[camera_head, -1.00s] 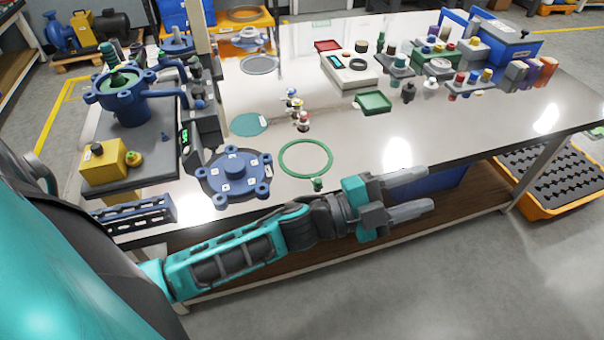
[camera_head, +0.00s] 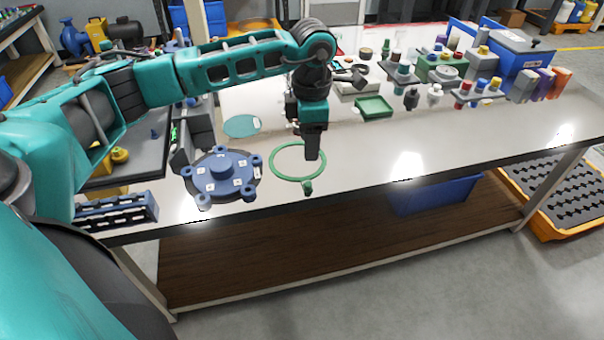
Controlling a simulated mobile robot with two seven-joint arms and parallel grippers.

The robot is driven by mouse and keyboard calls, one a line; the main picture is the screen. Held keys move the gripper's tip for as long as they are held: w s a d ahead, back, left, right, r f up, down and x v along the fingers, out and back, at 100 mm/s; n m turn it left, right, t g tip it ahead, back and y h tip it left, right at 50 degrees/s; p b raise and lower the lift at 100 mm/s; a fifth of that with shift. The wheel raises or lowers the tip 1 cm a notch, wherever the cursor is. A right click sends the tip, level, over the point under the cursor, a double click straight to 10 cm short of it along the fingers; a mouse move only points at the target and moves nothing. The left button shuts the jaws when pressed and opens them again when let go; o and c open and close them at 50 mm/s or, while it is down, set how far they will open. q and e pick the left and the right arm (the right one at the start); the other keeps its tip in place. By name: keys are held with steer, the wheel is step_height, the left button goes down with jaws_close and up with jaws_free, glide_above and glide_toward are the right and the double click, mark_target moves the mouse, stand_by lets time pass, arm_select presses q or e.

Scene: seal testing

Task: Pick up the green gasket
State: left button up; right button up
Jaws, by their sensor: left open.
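The green gasket (camera_head: 289,177), a thin ring, lies flat on the white table near its front edge. A small green piece (camera_head: 307,188) is at its front rim. My left gripper (camera_head: 312,156) points down over the right part of the ring, with its fingers seen nearly edge-on. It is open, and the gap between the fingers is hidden. The fingers cover part of the ring's back right; I cannot tell whether they touch it. My right gripper is not in view.
A blue flange (camera_head: 222,176) with several lugs sits left of the gasket. A teal disc (camera_head: 242,126) lies behind it. A green tray (camera_head: 374,107) and several small fittings stand at the back right. The table's front right is clear.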

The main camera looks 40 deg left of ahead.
mark_target(308, 184)
arm_select(q)
steer(key=f, duration=0.6)
steer(key=f+b, duration=0.1)
steer(key=f, duration=0.5)
steer(key=shift+w+a, duration=0.15)
steer(key=shift+a, duration=0.05)
steer(key=shift+c, duration=0.3)
jaws_close()
